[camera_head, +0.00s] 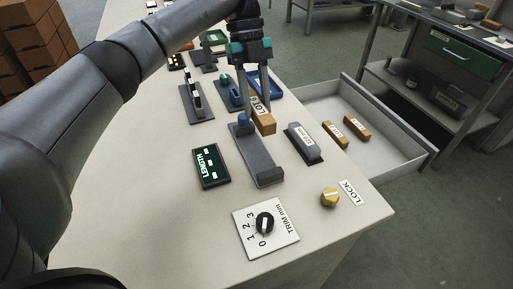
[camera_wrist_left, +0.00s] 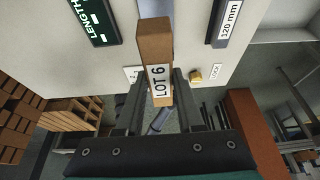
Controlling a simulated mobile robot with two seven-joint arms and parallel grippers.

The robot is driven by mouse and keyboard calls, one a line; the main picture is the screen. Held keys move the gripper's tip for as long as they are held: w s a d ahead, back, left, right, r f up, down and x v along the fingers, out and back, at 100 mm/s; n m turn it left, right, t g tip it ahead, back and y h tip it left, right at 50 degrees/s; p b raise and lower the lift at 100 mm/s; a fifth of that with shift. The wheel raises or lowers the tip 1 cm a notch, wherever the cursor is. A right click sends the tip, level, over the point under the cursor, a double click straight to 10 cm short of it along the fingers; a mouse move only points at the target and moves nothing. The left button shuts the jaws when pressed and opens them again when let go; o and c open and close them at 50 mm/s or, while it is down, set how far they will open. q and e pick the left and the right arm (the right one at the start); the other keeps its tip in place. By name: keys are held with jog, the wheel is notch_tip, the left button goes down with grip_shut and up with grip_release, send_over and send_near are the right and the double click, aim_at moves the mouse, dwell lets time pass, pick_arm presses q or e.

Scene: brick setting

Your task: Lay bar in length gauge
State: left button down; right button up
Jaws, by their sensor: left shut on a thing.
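My left gripper (camera_head: 256,108) is shut on a wooden bar (camera_head: 265,124) with a LOT 6 label. The bar is held just above the far part of the grey length gauge (camera_head: 262,165), a long flat bed with a raised near end and a blue part at the far end. Whether bar and bed touch is unclear. The black LENGTH display (camera_head: 210,167) shows dashes. My right gripper is not in view.
A grey 120 mm block (camera_head: 304,144) stands right of the gauge. A white tray (camera_head: 397,158) holds two labelled wooden bars (camera_head: 346,129). A TRIM dial (camera_head: 265,223) and yellow LOCK knob (camera_head: 329,197) are near the front. Other fixtures (camera_head: 195,102) stand farther back.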

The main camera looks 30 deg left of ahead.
pick_arm(q)
jog(key=b, duration=0.3)
send_over(259, 159)
jog(key=w+a, duration=0.1)
notch_tip(259, 159, down, 8)
jog(key=shift+f, duration=0.15)
jog(key=shift+f+b, duration=0.55)
jog(key=shift+f, duration=1.1)
jog(key=shift+a+f, duration=0.1)
jog(key=shift+f, duration=0.3)
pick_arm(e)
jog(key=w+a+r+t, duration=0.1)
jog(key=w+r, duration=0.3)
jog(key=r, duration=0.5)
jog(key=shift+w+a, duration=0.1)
pick_arm(q)
jog(key=c, duration=0.5)
grip_release()
